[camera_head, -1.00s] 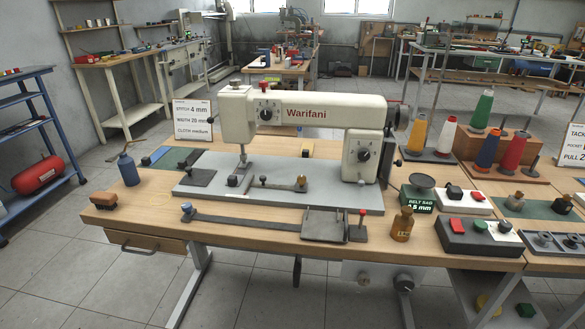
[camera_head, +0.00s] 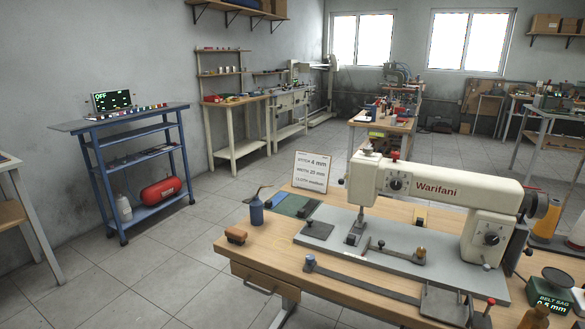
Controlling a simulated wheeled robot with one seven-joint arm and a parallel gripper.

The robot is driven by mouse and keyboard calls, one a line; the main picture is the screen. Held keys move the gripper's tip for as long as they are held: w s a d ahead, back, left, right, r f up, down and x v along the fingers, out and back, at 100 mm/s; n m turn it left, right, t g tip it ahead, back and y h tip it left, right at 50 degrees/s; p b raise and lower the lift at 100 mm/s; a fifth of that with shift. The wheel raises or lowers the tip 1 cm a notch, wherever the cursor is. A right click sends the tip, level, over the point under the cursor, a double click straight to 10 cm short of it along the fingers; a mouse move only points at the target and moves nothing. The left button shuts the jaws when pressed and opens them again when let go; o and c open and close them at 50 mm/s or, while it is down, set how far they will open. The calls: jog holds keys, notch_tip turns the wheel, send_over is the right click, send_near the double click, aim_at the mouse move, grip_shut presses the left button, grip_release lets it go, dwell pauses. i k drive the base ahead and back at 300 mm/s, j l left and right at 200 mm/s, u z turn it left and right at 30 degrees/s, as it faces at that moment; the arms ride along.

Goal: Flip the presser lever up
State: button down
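The cream sewing machine marked Warifani (camera_head: 435,190) stands on its grey bed plate (camera_head: 335,240) on the wooden table, in the right half of the head view. Its head (camera_head: 362,180) is at the left end of the arm, with the presser foot and needle area (camera_head: 354,232) below it. A small red-tipped part (camera_head: 395,155) stands above the dial (camera_head: 396,183) at the head. I cannot tell for sure which part is the presser lever, or whether it is up or down. My gripper is not in view.
A brown block (camera_head: 236,236), a blue bottle (camera_head: 257,210) and a sign (camera_head: 311,171) are on the table's left part. A blue shelf cart (camera_head: 130,135) with a red tank (camera_head: 161,191) stands at the left. The floor between cart and table is clear.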

aim_at(341, 182)
jog(key=i+z, duration=0.3)
jog(key=i, duration=0.95)
